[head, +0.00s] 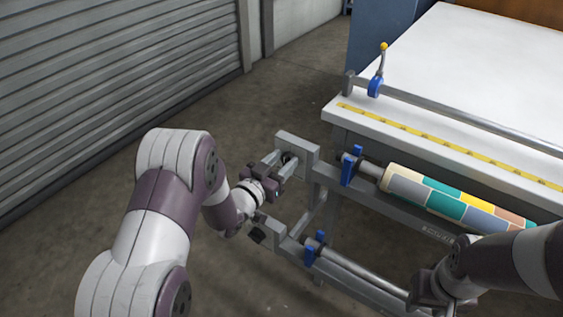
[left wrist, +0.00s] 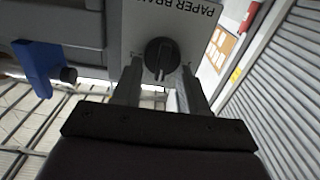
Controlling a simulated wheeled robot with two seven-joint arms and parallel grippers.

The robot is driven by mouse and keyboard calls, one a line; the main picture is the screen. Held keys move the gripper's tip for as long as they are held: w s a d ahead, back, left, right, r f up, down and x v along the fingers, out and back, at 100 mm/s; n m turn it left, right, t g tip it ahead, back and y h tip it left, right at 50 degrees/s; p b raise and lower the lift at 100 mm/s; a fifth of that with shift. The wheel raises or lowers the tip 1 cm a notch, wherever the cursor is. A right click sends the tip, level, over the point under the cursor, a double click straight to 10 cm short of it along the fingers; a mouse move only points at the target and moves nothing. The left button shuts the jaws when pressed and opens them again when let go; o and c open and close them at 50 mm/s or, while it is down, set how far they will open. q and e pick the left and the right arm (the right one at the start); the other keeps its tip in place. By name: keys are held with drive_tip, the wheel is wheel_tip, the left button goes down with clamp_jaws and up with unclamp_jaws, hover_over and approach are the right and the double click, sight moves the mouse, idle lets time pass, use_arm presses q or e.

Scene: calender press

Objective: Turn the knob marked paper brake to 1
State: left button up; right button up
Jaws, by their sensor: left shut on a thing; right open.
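The knob marked paper brake (left wrist: 161,55) is round and black with a raised grip bar, on a light grey plate (left wrist: 206,42). The label reads "PAPER BRA…" upside down; the rest is cut off, and I see no number marks. In the head view the plate (head: 298,143) is at the end of the machine's frame, and the knob is mostly hidden. My left gripper (head: 284,162) is shut on the knob, with one finger on each side in the left wrist view (left wrist: 161,75). My right gripper (head: 432,289) is open at the lower right, in front of the frame.
A roll with coloured blocks (head: 445,203) lies between blue holders, with a bare bar (head: 360,275) below it. The white table (head: 470,70) with a yellow ruler strip (head: 440,142) is behind. Open floor lies left of the machine, up to a grey shutter (head: 110,70).

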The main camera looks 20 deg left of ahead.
use_arm(q)
drive_tip(key=n+p, duration=0.1)
drive_tip(key=n, duration=0.1)
drive_tip(key=n+p, duration=0.1)
drive_tip(key=n, duration=0.4)
drive_tip(key=shift+w+a+p, duration=0.15)
drive_tip(key=shift+a+p, duration=0.25)
drive_tip(key=shift+w+a+f+n+p, duration=0.15)
drive_tip(key=shift+n+p, duration=0.35)
drive_tip(key=shift+n, duration=0.95)
drive_tip(key=shift+s+f+n+p, duration=0.15)
drive_tip(key=shift+n+p, duration=0.35)
drive_tip(key=shift+n, duration=1)
drive_tip(key=shift+w+a+f+n+p, duration=0.1)
drive_tip(key=shift+f+n+p, duration=0.3)
drive_tip(key=shift+n, duration=1.05)
drive_tip(key=shift+r, duration=0.1)
drive_tip(key=o, duration=1.1)
drive_tip(key=shift+c, duration=0.2)
